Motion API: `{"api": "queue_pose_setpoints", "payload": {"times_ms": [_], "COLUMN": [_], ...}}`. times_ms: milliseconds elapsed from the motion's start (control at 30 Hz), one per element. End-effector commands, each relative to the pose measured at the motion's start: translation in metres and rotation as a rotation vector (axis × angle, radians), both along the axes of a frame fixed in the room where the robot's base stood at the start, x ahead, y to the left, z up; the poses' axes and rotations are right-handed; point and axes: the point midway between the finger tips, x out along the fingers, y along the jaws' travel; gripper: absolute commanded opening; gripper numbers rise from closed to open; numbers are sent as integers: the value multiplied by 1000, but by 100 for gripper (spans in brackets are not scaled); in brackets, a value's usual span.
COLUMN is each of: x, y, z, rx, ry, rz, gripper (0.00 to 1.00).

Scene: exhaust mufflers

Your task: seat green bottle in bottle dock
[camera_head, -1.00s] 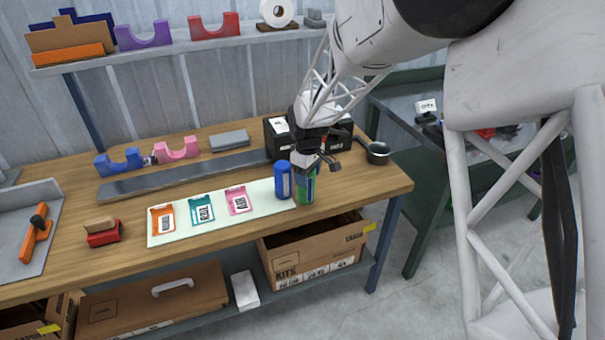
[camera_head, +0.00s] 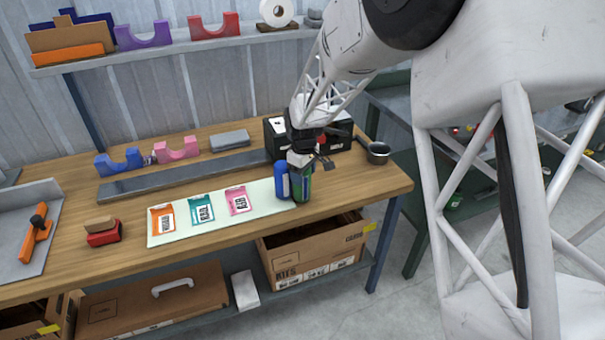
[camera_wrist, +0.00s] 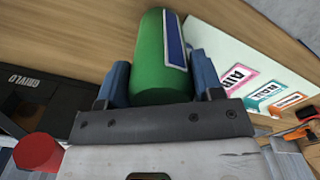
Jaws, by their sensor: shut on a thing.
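The green bottle (camera_head: 302,189), with a dark blue label, is upright in my gripper (camera_head: 301,168) near the front right of the bench. In the wrist view the green bottle (camera_wrist: 162,60) sits between the two blue fingers of my gripper (camera_wrist: 160,85), which is shut on it. A blue cylinder (camera_head: 282,178) stands close to its left at the right end of a pale mat (camera_head: 265,205). I cannot tell whether the bottle's base touches the surface. I cannot make out which thing is the bottle dock.
Orange, teal and pink cards (camera_head: 200,208) lie on the mat. A black box (camera_head: 335,138) and a dark cup (camera_head: 378,151) stand behind. Blue (camera_head: 119,162) and pink (camera_head: 177,150) cradles are farther left. The bench (camera_head: 365,190) is bare to the right.

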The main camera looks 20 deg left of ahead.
Motion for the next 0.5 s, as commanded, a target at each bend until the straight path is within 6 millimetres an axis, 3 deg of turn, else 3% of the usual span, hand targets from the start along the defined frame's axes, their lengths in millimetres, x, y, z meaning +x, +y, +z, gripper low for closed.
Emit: {"api": "queue_pose_setpoints", "payload": {"times_ms": [500], "x": [5], "y": [5], "z": [-6], "rx": [1], "ry": [-1], "rz": [0], "gripper": [33]}}
